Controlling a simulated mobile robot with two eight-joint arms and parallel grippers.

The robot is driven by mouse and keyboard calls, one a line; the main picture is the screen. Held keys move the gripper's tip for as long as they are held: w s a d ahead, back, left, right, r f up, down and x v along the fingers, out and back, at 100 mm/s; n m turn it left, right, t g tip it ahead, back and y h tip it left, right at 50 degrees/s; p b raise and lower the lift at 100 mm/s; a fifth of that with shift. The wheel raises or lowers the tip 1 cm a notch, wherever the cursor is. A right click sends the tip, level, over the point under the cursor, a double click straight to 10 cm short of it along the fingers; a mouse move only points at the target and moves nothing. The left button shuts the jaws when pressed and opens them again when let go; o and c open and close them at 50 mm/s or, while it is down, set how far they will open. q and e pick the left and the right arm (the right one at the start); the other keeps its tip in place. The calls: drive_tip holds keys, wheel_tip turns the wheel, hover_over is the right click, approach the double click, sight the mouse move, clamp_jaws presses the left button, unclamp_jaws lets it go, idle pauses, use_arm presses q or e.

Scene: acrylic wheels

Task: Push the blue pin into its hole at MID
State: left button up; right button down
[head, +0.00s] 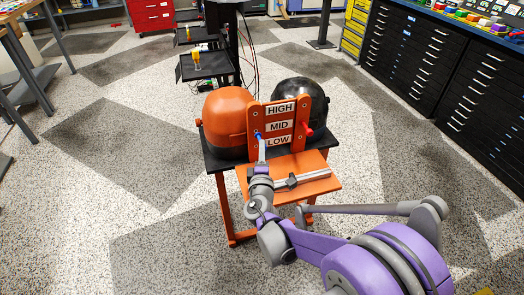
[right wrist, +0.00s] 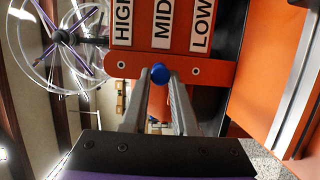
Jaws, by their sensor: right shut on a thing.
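The blue pin (head: 258,135) is at the left side strip of the upright orange panel (head: 254,117), level with the MID label (head: 279,126). In the right wrist view the round blue head of the pin (right wrist: 160,73) shows in front of the orange strip, beside the MID label. My right gripper (right wrist: 160,83) is shut on the blue pin, with one fingertip on each side of its head. In the head view my right gripper (head: 261,144) reaches up to the panel's left edge. The hole and the pin's shaft are hidden. My left gripper is out of view.
An orange dome (head: 228,117) and a black dome (head: 300,95) flank the panel. A red knob (head: 309,132) sits on its right side. An orange shelf with a metal rail (head: 312,175) is in front. Black drawers (head: 430,60) stand at right. Floor at left is open.

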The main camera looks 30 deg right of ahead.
drive_tip(key=shift+w+d, duration=0.25)
drive_tip(key=shift+w, duration=0.8)
drive_tip(key=c, duration=0.6)
unclamp_jaws()
drive_tip(key=shift+s, duration=0.1)
drive_tip(key=p+v, duration=0.1)
drive_tip(key=v, duration=0.9)
drive_tip(key=shift+s+a, duration=0.2)
drive_tip(key=shift+s, duration=0.1)
